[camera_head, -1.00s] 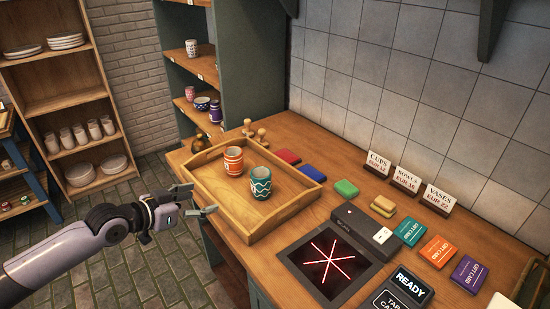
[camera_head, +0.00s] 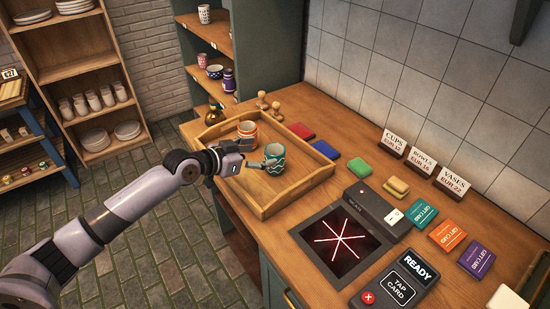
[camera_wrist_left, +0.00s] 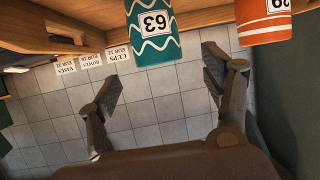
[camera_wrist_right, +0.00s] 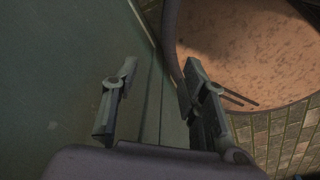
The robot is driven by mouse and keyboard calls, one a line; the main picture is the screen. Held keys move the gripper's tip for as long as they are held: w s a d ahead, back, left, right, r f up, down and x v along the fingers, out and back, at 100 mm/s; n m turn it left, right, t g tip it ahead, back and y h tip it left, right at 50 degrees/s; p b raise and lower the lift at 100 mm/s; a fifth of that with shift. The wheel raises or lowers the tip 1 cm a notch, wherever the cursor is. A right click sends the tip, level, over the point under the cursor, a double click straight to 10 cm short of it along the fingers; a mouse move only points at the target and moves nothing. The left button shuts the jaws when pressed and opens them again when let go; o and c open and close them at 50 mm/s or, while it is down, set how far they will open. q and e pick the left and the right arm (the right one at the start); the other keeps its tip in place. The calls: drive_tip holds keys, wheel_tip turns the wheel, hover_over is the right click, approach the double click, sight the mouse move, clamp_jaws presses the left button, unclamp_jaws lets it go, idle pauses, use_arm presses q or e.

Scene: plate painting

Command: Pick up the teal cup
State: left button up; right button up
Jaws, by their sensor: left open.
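The teal cup (camera_head: 275,161) with white wavy lines stands upright in the wooden tray (camera_head: 270,208) on the counter. In the left wrist view the teal cup (camera_wrist_left: 153,35) carries a "63" label and appears upside down, just beyond the open fingers (camera_wrist_left: 163,75). The orange cup (camera_wrist_left: 262,22) with "29" is to its right. My right gripper (camera_wrist_right: 158,90) shows only in its own wrist view, open and empty.
Red (camera_head: 300,131) and blue (camera_head: 325,149) blocks lie behind the tray. A black scanner (camera_head: 338,240) with red lines and a card reader (camera_head: 400,287) are to the right. Wooden stamps (camera_head: 270,105) stand at the tray's back. The tray's raised rim surrounds the cups.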

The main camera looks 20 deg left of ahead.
sight(281, 149)
use_arm(q)
drive_tip(key=shift+p+x, duration=0.45)
drive_tip(key=shift+x, duration=0.75)
drive_tip(key=p+x, duration=0.1)
drive_tip(key=x, duration=0.2)
drive_tip(key=shift+w+d, duration=0.1)
drive_tip(key=shift+d, duration=0.1)
drive_tip(key=shift+w+d+f, duration=0.2)
drive_tip(key=shift+w, duration=0.15)
use_arm(e)
drive_tip(key=shift+s+a+r, duration=0.1)
drive_tip(key=shift+s+r, duration=0.2)
drive_tip(key=shift+r, duration=0.2)
drive_tip(key=shift+s+a+r, duration=0.1)
drive_tip(key=shift+s+r, duration=0.15)
drive_tip(key=shift+r, duration=0.25)
use_arm(q)
drive_tip(key=shift+a, duration=0.1)
drive_tip(key=shift+c, duration=0.4)
drive_tip(key=c, duration=1.3)
use_arm(e)
drive_tip(key=shift+w+d, duration=0.15)
